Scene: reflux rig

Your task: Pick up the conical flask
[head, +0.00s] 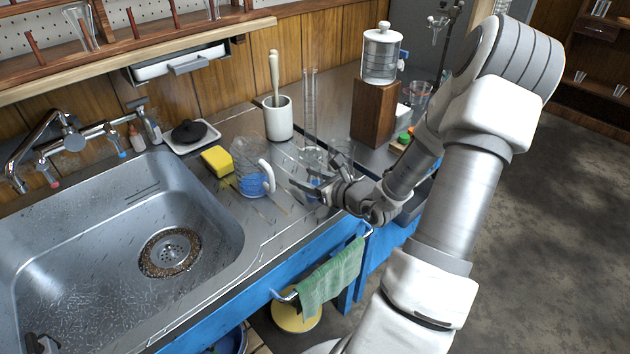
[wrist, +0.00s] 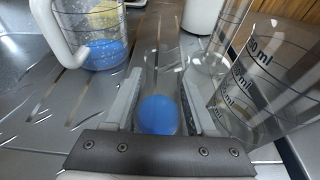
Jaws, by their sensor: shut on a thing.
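The conical flask (wrist: 158,115) is clear glass with blue liquid in its bottom. In the wrist view it stands between the two fingers of my gripper (wrist: 160,98), which are shut on it. In the head view my gripper (head: 312,188) is low over the drainboard, and a little of the flask's blue shows by the fingers. Much of the flask is hard to make out there. I cannot tell whether its base touches the drainboard.
A clear jug (head: 248,172) with a white handle and blue liquid stands left of my gripper; a marked glass vessel (wrist: 268,85) stands close on the right. A tall cylinder (head: 310,105) and white mortar (head: 279,120) are behind. The sink (head: 110,215) is left.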

